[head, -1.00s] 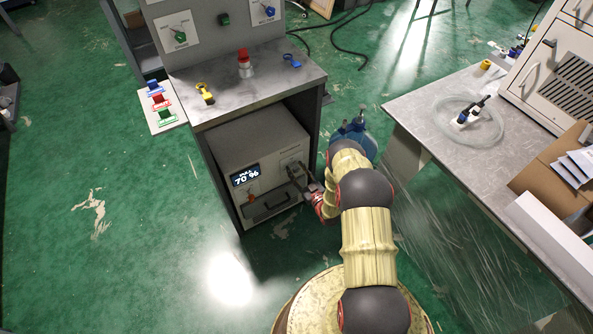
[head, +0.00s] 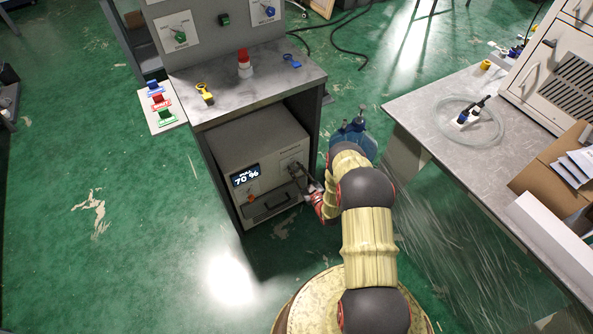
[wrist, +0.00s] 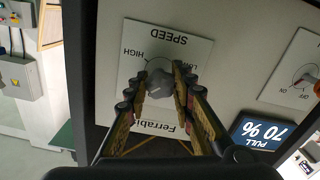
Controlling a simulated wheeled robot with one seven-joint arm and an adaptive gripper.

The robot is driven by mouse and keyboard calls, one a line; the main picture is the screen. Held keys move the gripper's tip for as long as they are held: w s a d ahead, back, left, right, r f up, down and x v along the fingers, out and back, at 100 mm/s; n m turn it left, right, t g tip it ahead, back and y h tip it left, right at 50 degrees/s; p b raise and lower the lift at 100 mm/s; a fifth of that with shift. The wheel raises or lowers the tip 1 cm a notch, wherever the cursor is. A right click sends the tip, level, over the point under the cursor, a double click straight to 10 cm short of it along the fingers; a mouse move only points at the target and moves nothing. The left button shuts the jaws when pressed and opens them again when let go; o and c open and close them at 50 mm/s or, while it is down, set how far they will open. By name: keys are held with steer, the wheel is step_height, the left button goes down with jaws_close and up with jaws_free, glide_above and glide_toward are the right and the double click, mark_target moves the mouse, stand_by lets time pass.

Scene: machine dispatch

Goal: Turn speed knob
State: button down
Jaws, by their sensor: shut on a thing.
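The speed knob (wrist: 158,78) is a grey dial on a white plate marked SPEED (wrist: 190,42), with HIGH and LOW labels, seen upside down in the wrist view. My gripper (wrist: 160,84) is shut on the knob, one finger on each side. In the head view my gripper (head: 300,176) reaches the front of the grey machine box (head: 255,145) at its right side, and hides the knob there. The display (head: 245,174) reads PULL 70 %, and it also shows in the wrist view (wrist: 262,131).
An ON/OFF switch (wrist: 304,79) sits on the panel beside the speed plate. A table (head: 450,140) stands at the right. Green floor is open at the left.

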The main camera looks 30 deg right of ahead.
steer(key=shift+n, duration=0.6)
steer(key=c, duration=1.5)
jaws_free()
steer(key=s, duration=1.2)
steer(key=shift+d, duration=0.15)
steer(key=shift+f, duration=0.1)
